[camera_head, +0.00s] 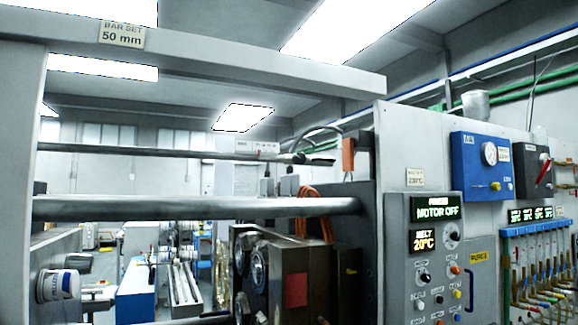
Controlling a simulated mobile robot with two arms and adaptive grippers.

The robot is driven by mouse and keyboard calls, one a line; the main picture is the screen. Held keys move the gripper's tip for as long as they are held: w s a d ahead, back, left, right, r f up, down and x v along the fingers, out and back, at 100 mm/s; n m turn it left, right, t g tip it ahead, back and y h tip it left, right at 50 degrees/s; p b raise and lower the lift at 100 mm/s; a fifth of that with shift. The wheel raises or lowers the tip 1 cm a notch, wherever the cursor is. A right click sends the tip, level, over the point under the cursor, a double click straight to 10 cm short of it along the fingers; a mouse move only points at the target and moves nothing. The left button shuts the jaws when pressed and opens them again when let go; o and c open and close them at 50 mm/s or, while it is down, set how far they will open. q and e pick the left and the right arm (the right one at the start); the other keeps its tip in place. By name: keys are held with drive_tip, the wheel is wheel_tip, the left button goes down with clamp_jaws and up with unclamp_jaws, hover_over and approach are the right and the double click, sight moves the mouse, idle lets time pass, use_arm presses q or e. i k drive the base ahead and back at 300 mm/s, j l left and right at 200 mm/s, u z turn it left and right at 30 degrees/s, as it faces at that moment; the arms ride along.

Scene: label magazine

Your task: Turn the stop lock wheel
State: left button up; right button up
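I cannot single out a stop lock wheel for certain. A thin dark bar (150,152) runs across under the top beam and ends at the right in a black, flattened piece (318,161). A small white label (257,147) sits by that end. Round metal rings (258,268) show on the dark block at lower centre; I cannot tell whether they turn. Neither of my grippers shows in the head view.
A grey frame beam (230,60) labelled "BAR SET 50 mm" spans the top. A thick steel bar (190,207) crosses below. A control panel (437,260) reads "MOTOR OFF".

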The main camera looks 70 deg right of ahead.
sight(299, 158)
drive_tip(key=z, duration=2.25)
